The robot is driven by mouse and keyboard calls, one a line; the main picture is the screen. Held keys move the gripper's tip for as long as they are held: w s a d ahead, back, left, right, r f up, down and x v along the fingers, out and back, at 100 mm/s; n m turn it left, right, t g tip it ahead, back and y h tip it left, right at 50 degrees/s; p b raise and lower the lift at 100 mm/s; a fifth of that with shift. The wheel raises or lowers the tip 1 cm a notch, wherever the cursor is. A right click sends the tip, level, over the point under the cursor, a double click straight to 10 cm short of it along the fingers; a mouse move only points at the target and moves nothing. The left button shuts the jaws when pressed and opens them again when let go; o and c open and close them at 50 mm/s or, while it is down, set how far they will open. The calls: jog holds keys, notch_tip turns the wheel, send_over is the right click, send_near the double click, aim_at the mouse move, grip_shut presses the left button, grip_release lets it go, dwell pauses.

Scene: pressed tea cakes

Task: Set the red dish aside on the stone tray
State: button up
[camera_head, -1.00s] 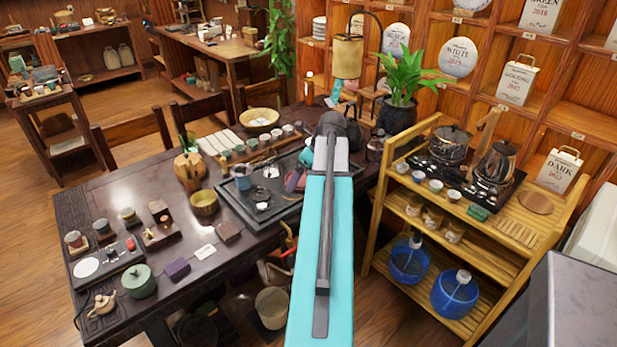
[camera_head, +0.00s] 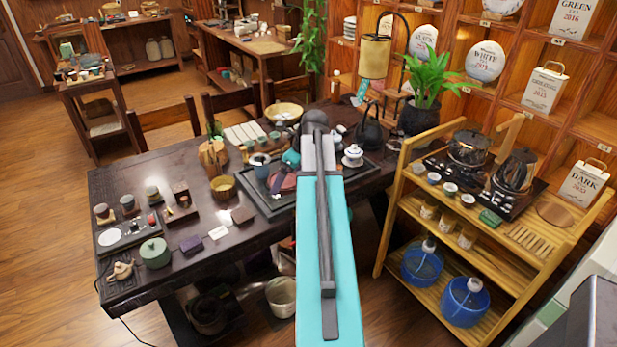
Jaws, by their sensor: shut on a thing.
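The red dish (camera_head: 288,184) is a dull dark-red round shape over the left part of the dark stone tray (camera_head: 262,205) on the long table. My gripper (camera_head: 278,182) shows as a small dark shape at the dish, left of my teal arm, and is shut on it. My arm hides much of the tray's middle. I cannot tell whether the dish touches the tray surface.
A blue-grey cup (camera_head: 260,160) stands near the tray's left back. A white lidded cup (camera_head: 352,155) stands right of my arm, with a dark kettle (camera_head: 371,130) behind. A brass bowl (camera_head: 223,187) stands left of the tray. A wooden shelf cart (camera_head: 400,200) is at right.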

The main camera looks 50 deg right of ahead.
jog(key=w+a+n+g+y, duration=0.1)
jog(key=w+a+n, duration=0.3)
jog(key=a, duration=0.5)
jog(key=w+a+n+y, duration=0.1)
jog(key=w+a+n, duration=0.1)
jog(key=w+a, duration=0.55)
jog(key=w+a+n+g+y, duration=0.1)
jog(key=w+a+n, duration=0.15)
jog(key=a, duration=0.85)
jog(key=s+a+r+n+g, duration=0.1)
jog(key=a+n+g, duration=0.4)
jog(key=a+n, duration=1)
jog(key=shift+s+a+r+g, duration=0.35)
jog(key=shift+a+r, duration=0.25)
jog(key=shift+a, duration=1.8)
jog(key=shift+n, duration=0.25)
